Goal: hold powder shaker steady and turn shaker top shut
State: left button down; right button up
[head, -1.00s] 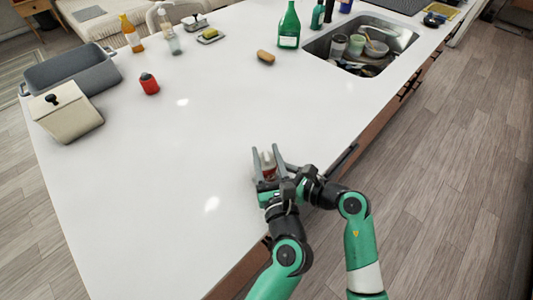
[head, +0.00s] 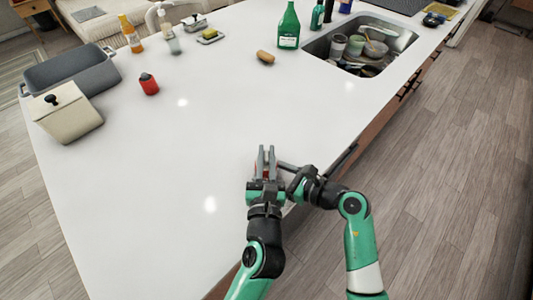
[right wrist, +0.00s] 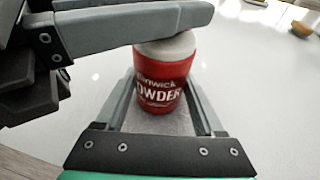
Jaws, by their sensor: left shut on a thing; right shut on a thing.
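The powder shaker (right wrist: 163,78) stands upright on the white counter, red with a printed label and a pale grey top (right wrist: 168,46). My right gripper (right wrist: 163,92) is shut on its red body, one finger on each side. My left gripper (head: 266,152) is shut at the shaker's top. In the right wrist view one left finger (right wrist: 135,25) lies across the top and hides its upper part. In the head view the grippers hide nearly all of the shaker.
The counter (head: 190,140) around the shaker is clear, and its front edge is close.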

pick_arm(q)
jog(key=shift+m+h, duration=0.9)
jog(key=shift+h, duration=0.3)
jog(key=shift+g, duration=0.3)
jog(key=c, duration=0.8)
grip_release()
jog(key=shift+c, duration=0.2)
jog(key=shift+s, duration=0.1)
jog(key=s+a, duration=0.2)
jog(key=s, duration=0.9)
jog(key=shift+s, duration=0.4)
jog(key=shift+a, duration=0.1)
